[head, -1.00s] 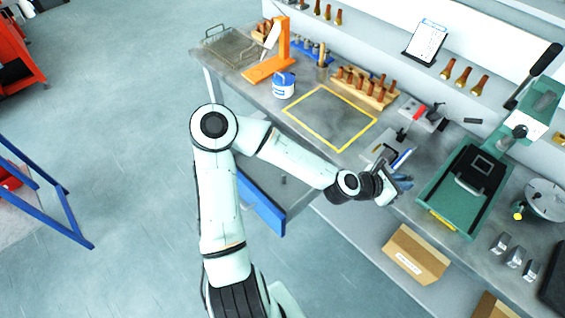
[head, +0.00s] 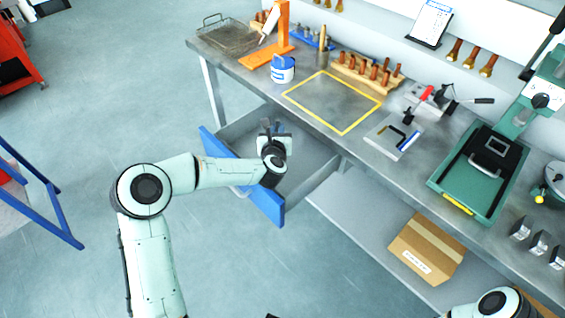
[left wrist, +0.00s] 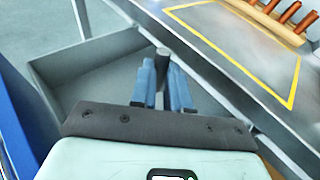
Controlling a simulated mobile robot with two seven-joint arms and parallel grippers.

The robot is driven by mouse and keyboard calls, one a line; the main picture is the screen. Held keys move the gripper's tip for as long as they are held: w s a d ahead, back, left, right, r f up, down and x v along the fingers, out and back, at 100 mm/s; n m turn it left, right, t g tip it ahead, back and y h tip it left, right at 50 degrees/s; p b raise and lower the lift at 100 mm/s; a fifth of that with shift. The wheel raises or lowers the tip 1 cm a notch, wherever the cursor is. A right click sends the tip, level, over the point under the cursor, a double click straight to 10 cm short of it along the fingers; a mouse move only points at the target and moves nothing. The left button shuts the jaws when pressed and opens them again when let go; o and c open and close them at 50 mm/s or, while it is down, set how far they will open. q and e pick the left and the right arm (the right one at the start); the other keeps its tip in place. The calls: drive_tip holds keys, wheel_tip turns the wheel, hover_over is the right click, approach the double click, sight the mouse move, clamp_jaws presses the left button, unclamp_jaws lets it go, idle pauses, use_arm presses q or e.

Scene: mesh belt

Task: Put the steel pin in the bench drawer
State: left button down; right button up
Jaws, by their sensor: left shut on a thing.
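The bench drawer (head: 312,190) is pulled out below the bench, with a blue front (head: 268,207). Its grey interior (left wrist: 95,72) also shows in the left wrist view. My left gripper (head: 271,127) is over the open drawer. In the left wrist view, its blue-padded fingers (left wrist: 163,75) are shut on a dark grey cylinder, which looks like the steel pin (left wrist: 163,58). The pin's lower part is hidden between the fingers. I cannot tell its height above the drawer floor. My right gripper is out of view.
The bench edge runs close to the right of my left gripper. A yellow-outlined area (head: 340,133) on the bench is empty. A rack of brown-handled tools (head: 368,75), a blue-and-white tub (head: 283,69) and a green press (head: 470,185) stand on the bench.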

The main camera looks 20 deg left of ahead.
use_arm(q)
drive_tip(key=w+a+r+n+g+y+b, duration=0.1)
drive_tip(key=a+r+n+g+y+b, duration=0.35)
drive_tip(key=r+n+y+b, duration=0.5)
wheel_tip(320, 180, down, 18)
drive_tip(key=m+h+b, duration=0.1)
drive_tip(key=m+b, duration=0.2)
drive_tip(key=shift+d, duration=0.25)
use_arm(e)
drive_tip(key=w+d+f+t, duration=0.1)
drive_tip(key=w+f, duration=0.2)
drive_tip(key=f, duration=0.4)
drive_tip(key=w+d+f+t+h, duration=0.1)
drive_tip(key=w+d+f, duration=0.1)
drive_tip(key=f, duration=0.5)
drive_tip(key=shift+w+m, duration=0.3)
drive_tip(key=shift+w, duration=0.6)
use_arm(q)
drive_tip(key=shift+w+f, duration=0.1)
drive_tip(key=shift+f, duration=0.1)
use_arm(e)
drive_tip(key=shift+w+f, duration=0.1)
